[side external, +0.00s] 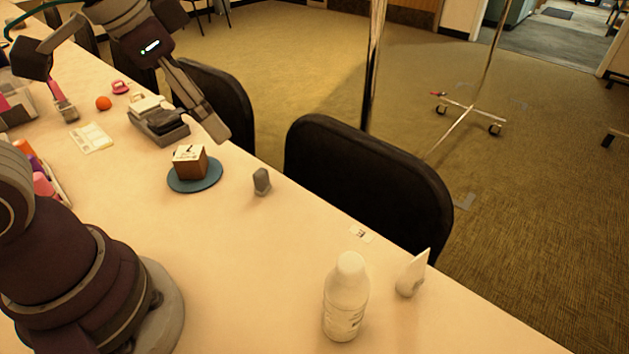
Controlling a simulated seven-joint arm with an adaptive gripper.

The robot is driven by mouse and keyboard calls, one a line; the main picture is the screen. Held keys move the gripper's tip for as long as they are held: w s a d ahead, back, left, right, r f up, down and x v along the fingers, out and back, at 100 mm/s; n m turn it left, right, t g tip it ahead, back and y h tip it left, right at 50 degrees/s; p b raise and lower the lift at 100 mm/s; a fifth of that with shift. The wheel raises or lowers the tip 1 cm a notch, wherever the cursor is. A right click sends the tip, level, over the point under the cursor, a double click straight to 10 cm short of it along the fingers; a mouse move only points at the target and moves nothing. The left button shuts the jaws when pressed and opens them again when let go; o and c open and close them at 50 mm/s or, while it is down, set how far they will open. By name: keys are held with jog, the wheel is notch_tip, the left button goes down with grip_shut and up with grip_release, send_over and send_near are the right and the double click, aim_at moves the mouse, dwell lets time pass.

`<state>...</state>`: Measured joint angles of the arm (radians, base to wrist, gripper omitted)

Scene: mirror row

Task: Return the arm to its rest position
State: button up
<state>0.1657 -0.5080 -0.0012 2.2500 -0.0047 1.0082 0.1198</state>
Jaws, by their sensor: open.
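My gripper (144,126) is at the upper left in the side external view, in the air above the far part of the table. Its dark body carries a small lit strip. Its two fingers are spread wide apart, one on the left and one on the right, with nothing held between them. Part of my arm above the gripper is cut off by the top of the picture.
The long pale table (240,290) holds a brown block (190,165) on a blue disc (209,181), a grey faceted piece (262,182), a white bottle (346,300), a white tube (411,277), and an orange ball (103,103). Black chairs (370,180) line its far edge.

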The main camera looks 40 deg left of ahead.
jog(key=a+n, duration=0.1)
jog(key=s+a+f+n, duration=0.1)
jog(key=s+a+n+t, duration=0.1)
jog(key=shift+f+y, duration=0.3)
jog(key=shift+f, duration=0.05)
